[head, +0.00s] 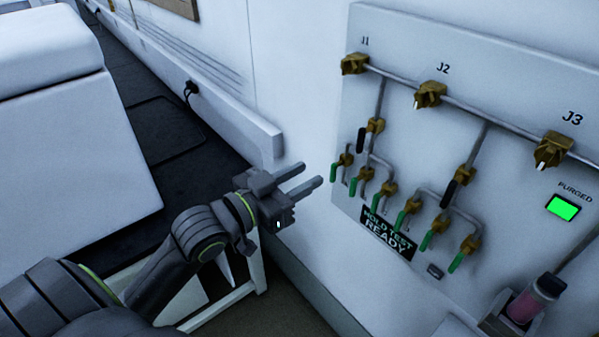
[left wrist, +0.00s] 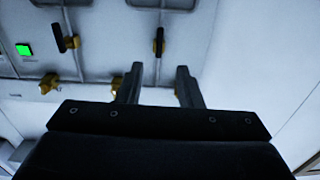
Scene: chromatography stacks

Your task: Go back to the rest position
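My left gripper (head: 306,180) is in front of the lower left side of the grey valve panel (head: 410,40), apart from it. Its two fingers are spread with nothing between them. In the left wrist view the gripper (left wrist: 158,80) also shows open and empty, with the panel (left wrist: 108,60) beyond it. Several green-handled valves (head: 355,187) sit on the panel just right of the fingertips. My right gripper is in neither view.
The panel carries brass fittings marked J1 (head: 354,64), J2 (head: 430,95) and J3 (head: 553,150). A lit green indicator (head: 563,207) reads PURGED above it. A sign (head: 388,232) reads HOLD TEST READY. A white cabinet (head: 70,130) stands left, beside dark floor (head: 150,125).

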